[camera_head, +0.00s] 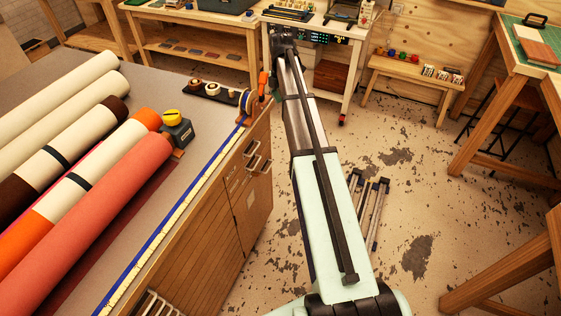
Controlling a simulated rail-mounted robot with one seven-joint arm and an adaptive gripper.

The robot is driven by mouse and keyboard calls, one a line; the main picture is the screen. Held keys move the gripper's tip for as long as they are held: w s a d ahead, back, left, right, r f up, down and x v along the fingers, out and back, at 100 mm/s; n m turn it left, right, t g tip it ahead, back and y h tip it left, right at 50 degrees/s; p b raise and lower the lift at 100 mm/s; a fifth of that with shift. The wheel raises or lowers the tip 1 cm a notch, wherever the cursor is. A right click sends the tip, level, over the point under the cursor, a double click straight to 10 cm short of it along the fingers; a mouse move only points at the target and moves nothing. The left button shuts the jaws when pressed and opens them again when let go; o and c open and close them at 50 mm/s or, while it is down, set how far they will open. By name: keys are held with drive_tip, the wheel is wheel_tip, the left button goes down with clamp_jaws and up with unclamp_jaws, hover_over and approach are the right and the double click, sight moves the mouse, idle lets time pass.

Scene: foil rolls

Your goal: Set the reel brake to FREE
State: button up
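A dark grey box (179,133) with a round yellow knob (173,117) sits on the table at the end of the rolls. It looks like the reel brake, but no FREE marking or setting can be read at this size. My arm stretches from the bottom of the view away past the right side of the table. Its dark far end, where my gripper (284,40) seems to be, is in front of the back workbench, well beyond and to the right of the box. The fingers cannot be made out there.
Several large rolls (90,215) cover the left of the table (205,155). A dark tray with small reels (209,91) and an orange-handled item (262,84) are near its far right edge. Drawer handles (254,162) jut from its side. Open floor (400,200) lies to the right.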

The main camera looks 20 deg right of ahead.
drive_tip(key=s+a+f+m, duration=0.2)
drive_tip(key=s+f, duration=0.3)
drive_tip(key=f, duration=0.4)
drive_tip(key=s+a+f+m+g, duration=0.1)
drive_tip(key=s+a+f+m, duration=0.2)
drive_tip(key=f, duration=0.7)
drive_tip(key=shift+s+a+p, duration=0.4)
drive_tip(key=shift+s+a, duration=0.25)
drive_tip(key=shift+s, duration=0.2)
drive_tip(key=shift+m, duration=0.3)
drive_tip(key=s+a+f+m+g, duration=0.1)
drive_tip(key=s+a+f+m, duration=0.3)
drive_tip(key=s+f+m, duration=0.5)
drive_tip(key=s+a+f+m, duration=0.4)
drive_tip(key=s+f+m, duration=0.25)
drive_tip(key=s, duration=0.45)
drive_tip(key=s+a+f+g, duration=0.1)
drive_tip(key=s+a+f, duration=0.1)
drive_tip(key=s, duration=0.6)
drive_tip(key=s+a+f+g, duration=0.1)
drive_tip(key=s+a+f, duration=0.1)
drive_tip(key=s, duration=0.6)
drive_tip(key=s+a+f+g, duration=0.1)
drive_tip(key=s+a+f, duration=0.1)
drive_tip(key=s, duration=0.6)
drive_tip(key=shift+f+m+g, duration=0.35)
drive_tip(key=shift+f+g, duration=0.05)
drive_tip(key=shift+f, duration=0.3)
